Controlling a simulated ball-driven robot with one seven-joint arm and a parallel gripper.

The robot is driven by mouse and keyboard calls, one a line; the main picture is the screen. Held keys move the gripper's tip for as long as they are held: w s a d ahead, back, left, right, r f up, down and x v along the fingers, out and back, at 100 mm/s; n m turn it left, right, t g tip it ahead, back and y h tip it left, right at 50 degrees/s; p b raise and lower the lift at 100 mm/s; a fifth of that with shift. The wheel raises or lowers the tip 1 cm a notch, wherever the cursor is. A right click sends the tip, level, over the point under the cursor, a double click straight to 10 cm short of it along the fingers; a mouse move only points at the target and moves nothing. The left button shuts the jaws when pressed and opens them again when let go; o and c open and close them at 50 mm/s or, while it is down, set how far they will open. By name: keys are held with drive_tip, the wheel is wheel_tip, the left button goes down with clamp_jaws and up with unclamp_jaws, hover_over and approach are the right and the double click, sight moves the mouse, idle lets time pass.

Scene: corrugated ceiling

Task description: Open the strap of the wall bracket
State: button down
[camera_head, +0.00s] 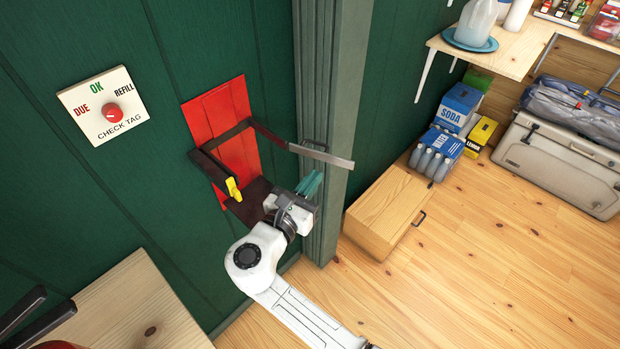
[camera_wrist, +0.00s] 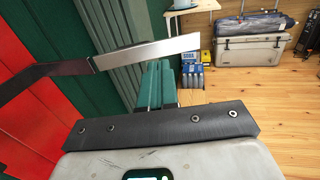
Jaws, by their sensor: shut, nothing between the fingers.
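The wall bracket (camera_head: 240,208) is dark and is mounted on a red panel (camera_head: 222,118) on the green wall. A yellow catch (camera_head: 233,188) sits at its front left. The bracket's strap is a dark band (camera_head: 268,134) with a bare grey metal end (camera_head: 322,155). The strap stands out from the wall to the right, its grey end apart from the yellow catch. My gripper (camera_head: 310,184) has teal fingers, shut and empty, just below the strap's grey end. In the wrist view the fingers (camera_wrist: 159,84) show under and beyond the grey metal end (camera_wrist: 150,63); contact cannot be told.
A green post (camera_head: 332,110) stands right beside the bracket. A check-tag dial plate (camera_head: 103,105) is on the wall at left. The wooden floor in front is clear.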

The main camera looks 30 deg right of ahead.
drive_tip(key=s+b+v, duration=0.1)
drive_tip(key=b+v, duration=0.1)
drive_tip(key=v, duration=0.8)
drive_tip(key=shift+d, duration=0.3)
drive_tip(key=s+d+f+m+g+y, duration=0.7)
drive_tip(key=s+d+f+m, duration=0.45)
drive_tip(key=d+f, duration=0.2)
drive_tip(key=s+f+m+g+y, duration=0.1)
drive_tip(key=s+f+m+y, duration=0.2)
drive_tip(key=s+m+y, duration=0.5)
drive_tip(key=s+m, duration=0.4)
drive_tip(key=m, duration=0.1)
drive_tip(key=shift+s+a+f, duration=0.15)
drive_tip(key=shift+s+f, duration=0.05)
drive_tip(key=shift+s, duration=0.05)
